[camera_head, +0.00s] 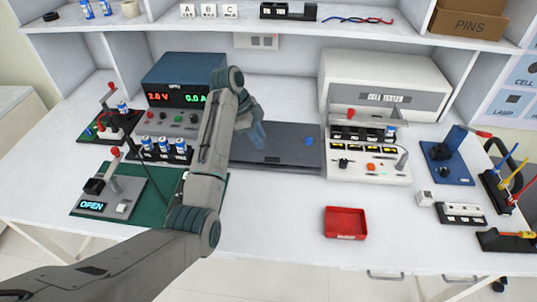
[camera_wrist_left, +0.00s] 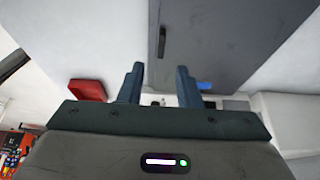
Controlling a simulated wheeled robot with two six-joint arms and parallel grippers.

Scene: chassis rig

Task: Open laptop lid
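The laptop (camera_head: 290,158) is a dark grey flat slab with its lid down on the white bench, between the blue power supply and the cell tester. It also shows in the left wrist view (camera_wrist_left: 225,35), with a small dark slot on its surface and a small blue mark near its edge. My left gripper (camera_head: 257,138) is over the laptop's left part, and my forearm hides some of the bench beside it. In the left wrist view its two fingers (camera_wrist_left: 160,85) are apart with nothing held between them. I cannot tell whether they touch the lid. My right gripper is not in view.
A blue power supply (camera_head: 183,82) stands left of the laptop and a white cell tester (camera_head: 385,90) right of it. A red tray (camera_head: 345,222) lies in front to the right. A green mat (camera_head: 150,210) with a switch board is at left. The front middle bench is clear.

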